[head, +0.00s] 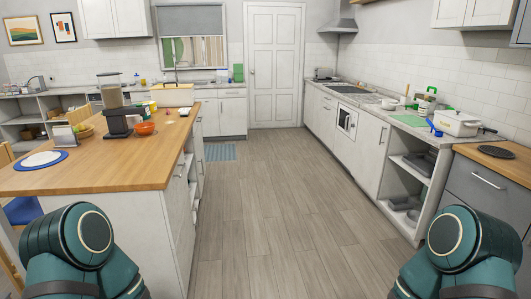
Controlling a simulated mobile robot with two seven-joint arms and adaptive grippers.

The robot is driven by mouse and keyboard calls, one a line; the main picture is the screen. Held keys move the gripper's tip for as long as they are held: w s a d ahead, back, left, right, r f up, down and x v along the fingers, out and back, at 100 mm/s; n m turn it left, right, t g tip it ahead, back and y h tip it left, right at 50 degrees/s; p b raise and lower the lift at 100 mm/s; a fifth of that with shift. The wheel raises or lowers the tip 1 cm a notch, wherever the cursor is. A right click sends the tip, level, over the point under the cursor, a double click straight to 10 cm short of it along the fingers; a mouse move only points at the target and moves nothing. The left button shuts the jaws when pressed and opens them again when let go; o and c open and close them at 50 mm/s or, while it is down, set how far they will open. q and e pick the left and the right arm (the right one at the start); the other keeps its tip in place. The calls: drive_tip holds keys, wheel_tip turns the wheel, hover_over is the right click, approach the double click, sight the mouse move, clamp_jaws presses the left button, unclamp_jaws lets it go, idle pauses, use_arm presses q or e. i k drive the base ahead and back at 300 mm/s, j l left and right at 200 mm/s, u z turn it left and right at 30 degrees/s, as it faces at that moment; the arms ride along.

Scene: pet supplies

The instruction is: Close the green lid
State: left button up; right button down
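I cannot clearly pick out the green lid from here. A small white and green container (427,104) stands on the right counter, with a green part at its top. It is too small to tell whether that part is a lid or whether it is open. A green upright item (238,73) stands on the far counter near the window, and its kind is unclear. Only teal links of my two arms show at the bottom left and bottom right. Both grippers are out of the picture.
The right counter holds a white pot (458,124) and a green board (409,120). The wooden floor (265,210) between is clear up to the door (274,65).

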sight(238, 68)
drive_tip(key=i+z, duration=0.1)
drive_tip(key=i, duration=8.8)
drive_tip(key=i+u, duration=0.2)
drive_tip(key=i, duration=1.3)
drive_tip(key=i+l+u, duration=0.1)
drive_tip(key=i+u, duration=0.25)
drive_tip(key=i+l+u, duration=0.15)
drive_tip(key=u, duration=0.2)
drive_tip(key=i+l+u, duration=0.35)
